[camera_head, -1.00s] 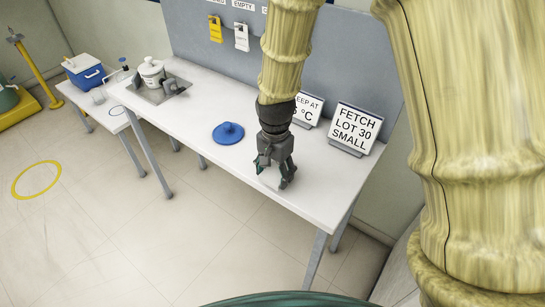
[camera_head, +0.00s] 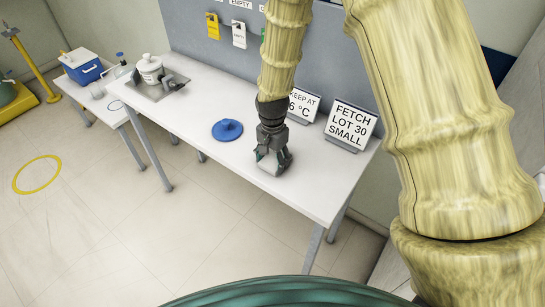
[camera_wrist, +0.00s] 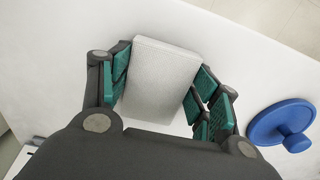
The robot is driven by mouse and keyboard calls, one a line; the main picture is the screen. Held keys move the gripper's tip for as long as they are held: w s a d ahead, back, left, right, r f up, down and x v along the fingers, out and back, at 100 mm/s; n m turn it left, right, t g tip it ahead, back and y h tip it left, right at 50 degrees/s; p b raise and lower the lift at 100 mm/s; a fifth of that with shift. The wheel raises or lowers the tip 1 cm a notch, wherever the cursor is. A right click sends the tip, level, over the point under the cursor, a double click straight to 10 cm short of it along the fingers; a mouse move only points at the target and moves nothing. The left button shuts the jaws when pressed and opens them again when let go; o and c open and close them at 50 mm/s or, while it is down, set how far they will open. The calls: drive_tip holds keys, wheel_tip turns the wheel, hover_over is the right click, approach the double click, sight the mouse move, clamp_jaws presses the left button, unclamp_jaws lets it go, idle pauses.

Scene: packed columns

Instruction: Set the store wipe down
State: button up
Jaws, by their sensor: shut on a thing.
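The store wipe, a white textured block-like pad (camera_wrist: 160,78), is between the green-padded fingers of my gripper (camera_wrist: 160,95) in the wrist view. In the head view my gripper (camera_head: 270,160) points down at the white table (camera_head: 310,190), and the pale wipe (camera_head: 271,169) shows at its fingertips. My gripper is shut on the wipe. The wipe is at or just above the tabletop; I cannot tell whether it touches. Its far side is hidden.
A blue round lid with a knob (camera_head: 227,130) lies left of my gripper. Two signs, one "FETCH LOT 30 SMALL" (camera_head: 350,125), stand at the back. A white pot (camera_head: 150,70) and blue cooler (camera_head: 82,66) are at the far left.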

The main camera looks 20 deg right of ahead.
sight(273, 161)
drive_tip(key=shift+f, duration=0.1)
drive_tip(key=o, duration=0.9)
drive_tip(key=shift+r+b, duration=1.75)
drive_tip(key=shift+r, duration=4.35)
